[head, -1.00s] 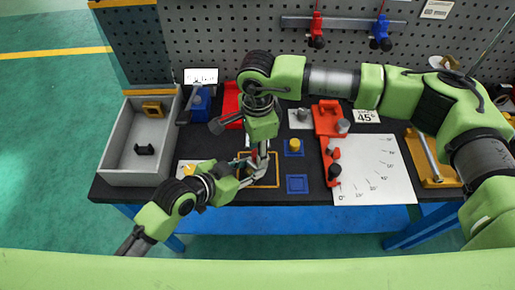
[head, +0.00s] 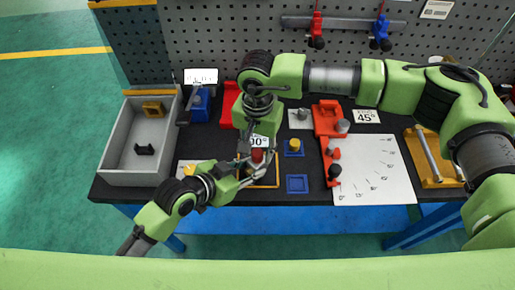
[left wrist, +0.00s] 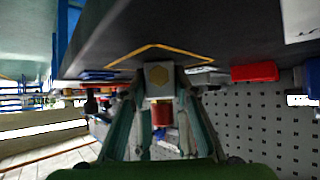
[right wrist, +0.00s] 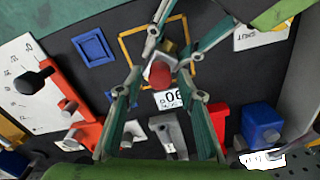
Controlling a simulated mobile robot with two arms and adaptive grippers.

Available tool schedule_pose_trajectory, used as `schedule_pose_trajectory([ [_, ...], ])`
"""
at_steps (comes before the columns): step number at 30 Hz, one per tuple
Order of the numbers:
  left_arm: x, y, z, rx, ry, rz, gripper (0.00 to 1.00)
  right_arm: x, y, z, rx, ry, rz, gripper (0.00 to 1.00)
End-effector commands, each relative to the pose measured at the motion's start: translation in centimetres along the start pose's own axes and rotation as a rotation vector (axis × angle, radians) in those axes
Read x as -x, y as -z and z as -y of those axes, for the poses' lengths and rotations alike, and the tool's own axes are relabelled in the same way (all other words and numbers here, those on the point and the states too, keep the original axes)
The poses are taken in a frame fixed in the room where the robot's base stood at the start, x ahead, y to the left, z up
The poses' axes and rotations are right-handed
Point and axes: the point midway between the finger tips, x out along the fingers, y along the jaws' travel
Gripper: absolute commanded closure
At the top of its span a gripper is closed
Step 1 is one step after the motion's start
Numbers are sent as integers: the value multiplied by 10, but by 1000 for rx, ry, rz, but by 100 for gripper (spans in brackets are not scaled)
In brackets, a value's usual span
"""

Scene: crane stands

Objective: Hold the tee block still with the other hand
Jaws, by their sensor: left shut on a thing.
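The tee block is a small grey block with a brass hexagonal face (left wrist: 158,77), in the left wrist view. A red cylinder (left wrist: 161,114) stands out of it on the side away from the table. My left gripper (left wrist: 160,88) has its fingers on both sides of the block and is shut on it, over the yellow square outline (right wrist: 124,42). My right gripper (right wrist: 160,78) is above, open, with its fingertips on either side of the red cylinder (right wrist: 160,73). Whether they touch it I cannot tell. In the head view the fingers largely hide the block.
A grey bin (head: 112,148) stands at the left. A blue square holder (head: 297,184) and one with a yellow piece (head: 294,147) lie right of the outline. A red fixture (head: 328,118) and a white angle sheet (head: 375,170) are further right. A pegboard (head: 235,40) closes the back.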

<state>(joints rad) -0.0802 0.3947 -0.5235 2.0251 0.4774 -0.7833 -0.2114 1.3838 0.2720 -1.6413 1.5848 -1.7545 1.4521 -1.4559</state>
Motion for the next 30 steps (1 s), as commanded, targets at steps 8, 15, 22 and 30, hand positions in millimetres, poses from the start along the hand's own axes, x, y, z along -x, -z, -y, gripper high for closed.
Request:
schedule_pose_trajectory([
  [8, 0, 0, 0, 0, 0, -1, 100, 0, 0, 0, 211, 0, 1, 65],
  [15, 0, 0, 0, 0, 0, -1, 100, 0, 0, 0, 211, 0, 1, 65],
  [22, 0, 0, 0, 0, 0, 0, 100, 0, 0, 0, 210, 0, 1, 88],
  [30, 0, 0, 0, 0, 0, -1, 100, 0, 0, 0, 172, 0, 1, 100],
])
